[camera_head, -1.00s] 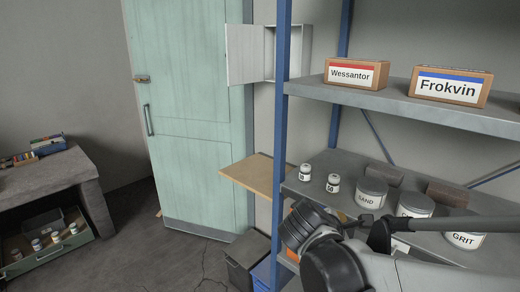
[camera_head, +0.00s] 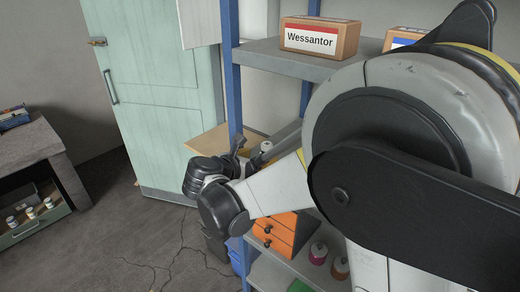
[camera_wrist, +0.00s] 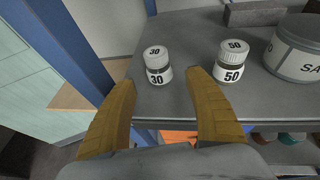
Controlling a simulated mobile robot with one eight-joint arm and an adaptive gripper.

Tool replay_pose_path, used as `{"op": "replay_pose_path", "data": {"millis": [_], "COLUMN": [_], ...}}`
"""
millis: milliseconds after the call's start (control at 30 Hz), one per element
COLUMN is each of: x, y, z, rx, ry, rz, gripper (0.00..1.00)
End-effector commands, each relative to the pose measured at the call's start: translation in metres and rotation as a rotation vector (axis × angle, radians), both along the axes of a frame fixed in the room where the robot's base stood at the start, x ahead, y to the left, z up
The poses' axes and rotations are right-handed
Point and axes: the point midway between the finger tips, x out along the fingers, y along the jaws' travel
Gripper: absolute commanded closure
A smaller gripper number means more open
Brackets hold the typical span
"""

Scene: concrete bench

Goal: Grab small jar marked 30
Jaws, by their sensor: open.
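The small white jar marked 30 (camera_wrist: 158,66) stands upright on the grey shelf (camera_wrist: 185,104), near its front edge, in the wrist view. A similar jar marked 50 (camera_wrist: 231,63) stands to its right, apart from it. My gripper (camera_wrist: 160,77) is open and empty, its two tan fingers pointing toward the 30 jar. The fingertips appear just short of the jar, one to each side. In the head view my arm hides most of the shelf; one small white jar top (camera_head: 266,146) shows beside my gripper (camera_head: 240,146), its number unreadable.
A blue shelf post (camera_wrist: 72,45) rises close to the left finger. Above, a shelf holds the Wessantor box (camera_head: 318,39). Orange drawers (camera_head: 276,236) are below.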

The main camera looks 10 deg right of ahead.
Motion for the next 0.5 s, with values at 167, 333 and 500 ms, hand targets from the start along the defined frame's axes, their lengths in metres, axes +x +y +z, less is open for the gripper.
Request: {"op": "replay_pose_path", "data": {"millis": [167, 333, 500], "x": [0.016, 0.032, 0.033], "y": [-0.017, -0.032, -0.032], "z": [-0.011, -0.019, -0.019], "rx": [0.000, 0.000, 0.001], "ry": [0.000, 0.000, -0.001], "rz": [-0.004, -0.002, 0.001], "gripper": [0.38, 0.38, 0.38]}}
